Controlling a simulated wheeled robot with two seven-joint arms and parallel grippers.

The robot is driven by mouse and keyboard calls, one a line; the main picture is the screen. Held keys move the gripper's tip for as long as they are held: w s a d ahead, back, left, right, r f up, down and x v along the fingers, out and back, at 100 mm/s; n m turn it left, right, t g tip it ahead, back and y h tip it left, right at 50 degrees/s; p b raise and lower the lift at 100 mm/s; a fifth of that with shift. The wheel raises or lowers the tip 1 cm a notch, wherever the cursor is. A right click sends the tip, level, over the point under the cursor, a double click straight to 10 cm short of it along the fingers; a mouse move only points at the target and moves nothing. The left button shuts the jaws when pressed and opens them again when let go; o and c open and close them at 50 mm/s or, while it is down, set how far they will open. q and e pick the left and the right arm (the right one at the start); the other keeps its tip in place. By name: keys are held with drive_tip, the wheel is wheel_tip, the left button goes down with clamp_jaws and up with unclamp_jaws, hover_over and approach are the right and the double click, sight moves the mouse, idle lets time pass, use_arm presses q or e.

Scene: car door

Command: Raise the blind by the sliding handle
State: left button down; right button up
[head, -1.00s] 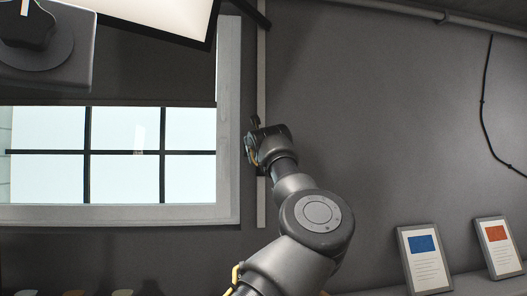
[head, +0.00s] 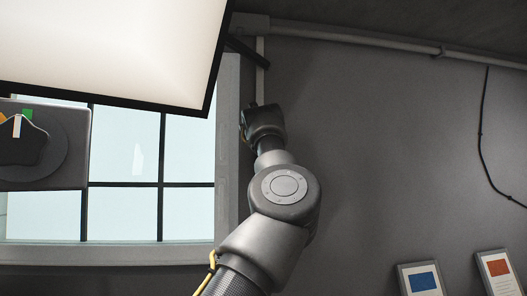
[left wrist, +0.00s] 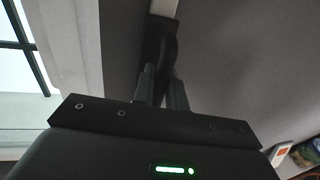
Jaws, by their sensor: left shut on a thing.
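The sliding handle (left wrist: 160,48) is dark and upright in the left wrist view, below a pale rail. My left gripper (left wrist: 161,88) is shut on it, one finger on each side. In the head view my left gripper (head: 262,120) is at the pale vertical rail (head: 260,80), right of the window frame, and mostly hides the handle. The window (head: 125,165) shows bright panes up to the edge of a lit panel. The blind is not visible; the panel covers the window's upper part. My right gripper is not in view.
The large lit panel (head: 110,50) with a black rim hangs at upper left. A grey box with a dark knob (head: 25,140) is at the left edge. A pipe (head: 360,40) runs along the wall top. Two framed cards (head: 420,278) stand at lower right.

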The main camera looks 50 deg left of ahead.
use_arm(q)
drive_tip(key=shift+r, duration=0.9)
drive_tip(key=c, duration=1.5)
unclamp_jaws()
drive_tip(key=shift+f, duration=0.1)
drive_tip(key=shift+s+d+f+b, duration=0.1)
drive_tip(key=shift+s+d+b, duration=0.05)
drive_tip(key=shift+b, duration=0.15)
drive_tip(key=b+v, duration=0.6)
drive_tip(key=v, duration=0.4)
drive_tip(key=shift+s, duration=0.15)
